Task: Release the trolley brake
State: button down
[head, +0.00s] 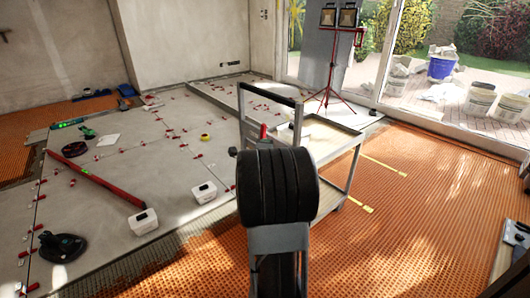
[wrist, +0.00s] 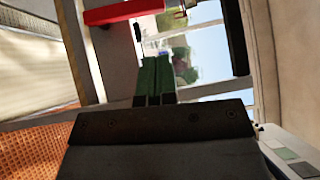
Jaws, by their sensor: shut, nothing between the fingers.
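The grey metal trolley (head: 352,150) stands mid-picture in the head view, with its push handle (head: 270,91) toward the left. A small red part (head: 263,131), which looks like the brake lever, shows at the handle frame just above my arm. In the wrist view a red lever-like bar (wrist: 122,11) with a metal end crosses the top, beyond my fingertips. My gripper (wrist: 153,60) is shut and empty, its green-padded fingers together below the red bar. I see a gap in the picture between them and the bar; depth is unclear. My arm hides the gripper in the head view.
Grey tiles with red clips and white boxes (head: 144,221) lie left. A long red level (head: 95,178) and a black suction cup (head: 62,246) rest there. Orange matting (head: 430,200) is mostly clear at right. A red tripod lamp (head: 329,75) stands behind the trolley.

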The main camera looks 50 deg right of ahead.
jog(key=shift+v, duration=2.15)
jog(key=shift+p, duration=0.3)
jog(key=w+a+r+n+y+p, duration=0.2)
jog(key=a+r+n+y+p, duration=0.4)
jog(key=a+r+n+p, duration=0.35)
jog(key=w+a+r+n+y+p, duration=0.2)
jog(key=a+r+n+y+p, duration=0.4)
jog(key=a+p, duration=0.5)
jog(key=s+a+r+n+g+y+p, duration=0.3)
jog(key=s+a+r+n+g+p, duration=0.4)
jog(key=s+a+r+n+p, duration=0.5)
jog(key=s+a+n+p, duration=0.1)
jog(key=s+a+n, duration=0.1)
jog(key=shift+s+a+r, duration=0.25)
jog(key=shift+a+r, duration=0.05)
jog(key=shift+r, duration=0.1)
